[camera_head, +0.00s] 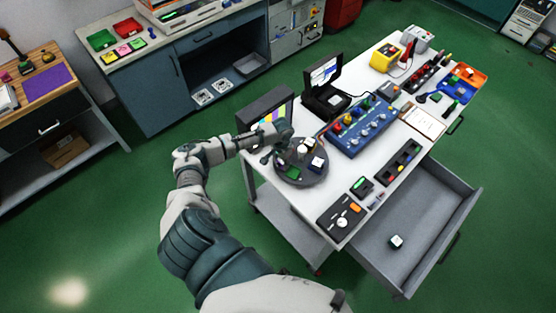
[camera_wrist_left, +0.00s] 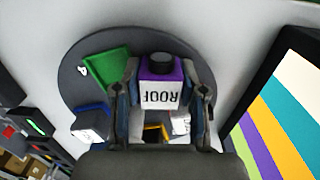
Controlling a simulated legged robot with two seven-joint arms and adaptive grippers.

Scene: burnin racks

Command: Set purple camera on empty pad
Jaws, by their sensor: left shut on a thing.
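My left gripper (camera_wrist_left: 160,98) is shut on the purple camera (camera_wrist_left: 160,72), a small cube with a purple top, a dark round lens and a white face marked ROOF upside down. In the head view the left gripper (camera_head: 277,143) is over the far left part of the round dark turntable (camera_head: 312,179), and the camera is hard to make out there. A bare-looking green pad (camera_head: 292,174) shows on the turntable and in the wrist view (camera_wrist_left: 106,68). A white and blue camera (camera_head: 317,163) stands on the turntable at right. A yellow-orange patch (camera_wrist_left: 155,132) is partly hidden below the held camera.
A monitor with colour bars (camera_head: 275,117) stands close beside the turntable. A blue control box (camera_head: 361,127), a black display (camera_head: 324,92) and a switch box (camera_head: 341,219) are on the white bench. The open drawer (camera_head: 420,220) holds one small cube (camera_head: 396,241).

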